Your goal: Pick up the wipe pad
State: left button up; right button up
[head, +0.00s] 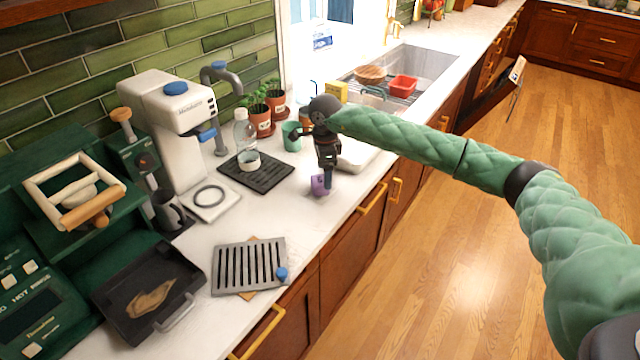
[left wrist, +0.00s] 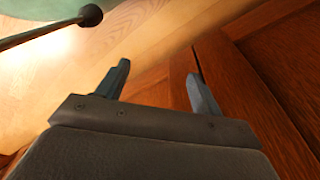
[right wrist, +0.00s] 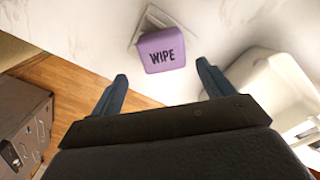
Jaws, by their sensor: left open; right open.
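The wipe pad (right wrist: 162,51) is a purple block marked "WIPE" on the white countertop. In the right wrist view it lies just ahead of my open, empty right gripper (right wrist: 160,85), between the lines of the two fingers and apart from them. In the head view the pad (head: 319,185) is partly hidden behind my right gripper (head: 328,183), which points down over it near the counter's front edge. My left gripper (left wrist: 157,85) is open and empty. It shows only in the left wrist view, before wooden cabinet fronts and the floor.
A slotted metal grate (head: 249,268) and a black tray (head: 148,292) lie nearer on the counter. A dark drip mat (head: 257,172) with a small cup stands left of the pad. A green cup (head: 291,137) and a sink (head: 408,66) are farther back.

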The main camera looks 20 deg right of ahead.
jog(key=f+p, duration=0.3)
jog(key=shift+w+d+f, duration=0.2)
jog(key=shift+w+f, duration=0.1)
jog(key=shift+f, duration=0.55)
pick_arm(q)
jog(key=s+a+f, duration=0.2)
jog(key=s+f, duration=0.2)
jog(key=shift+s+a+f, duration=0.3)
jog(key=shift+f, duration=0.05)
pick_arm(e)
jog(key=shift+c, duration=0.4)
jog(key=c, duration=1.1)
pick_arm(q)
jog(key=shift+w, duration=0.1)
pick_arm(e)
jog(key=shift+o, duration=0.2)
jog(key=shift+r, duration=0.1)
